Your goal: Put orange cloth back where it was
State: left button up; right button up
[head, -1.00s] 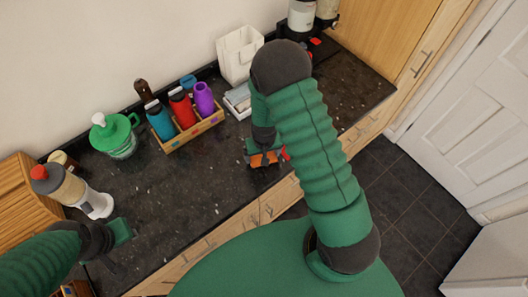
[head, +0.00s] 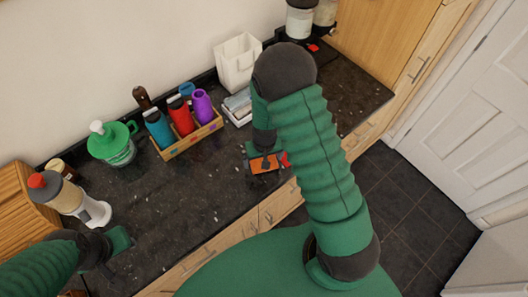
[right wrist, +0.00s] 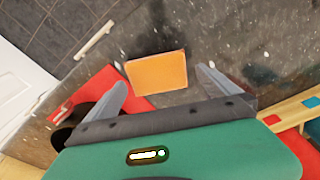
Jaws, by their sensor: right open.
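The orange cloth (head: 264,164) lies on the dark granite counter near its front edge, under my right gripper. In the right wrist view the orange cloth (right wrist: 157,73) is a flat folded rectangle on the counter. My right gripper (right wrist: 168,88) is open, with its two fingers spread to either side of the cloth's near end; I see no finger pressed on it. In the head view my right gripper (head: 262,152) is partly hidden by my own arm. My left gripper (head: 120,240) is at the counter's left front, away from the cloth; its fingers are not clear.
A red item (right wrist: 97,92) lies just left of the cloth in the right wrist view. A wooden crate (head: 195,139) holds several bottles. A white bag (head: 238,60), a green lidded jar (head: 112,143) and a dispenser (head: 70,197) stand behind. The middle counter is clear.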

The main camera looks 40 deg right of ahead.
notch_tip(320, 180, up, 9)
jog(key=s+d, duration=0.1)
jog(key=s+a+r+n+t, duration=0.2)
jog(key=s+a+r+n, duration=0.2)
jog(key=s+a+r, duration=0.45)
pick_arm(q)
jog(key=s+b+x, duration=0.2)
jog(key=b+x, duration=0.7)
jog(key=shift+s+d+f, duration=0.15)
jog(key=shift+s+d, duration=0.05)
jog(key=shift+d, duration=0.2)
pick_arm(e)
notch_tip(320, 180, down, 10)
jog(key=shift+w+d+r+g+y, duration=0.2)
jog(key=shift+w+d+g+y, duration=0.1)
jog(key=shift+d, duration=0.15)
pick_arm(q)
jog(key=shift+d, duration=0.2)
pick_arm(e)
jog(key=shift+d, duration=0.15)
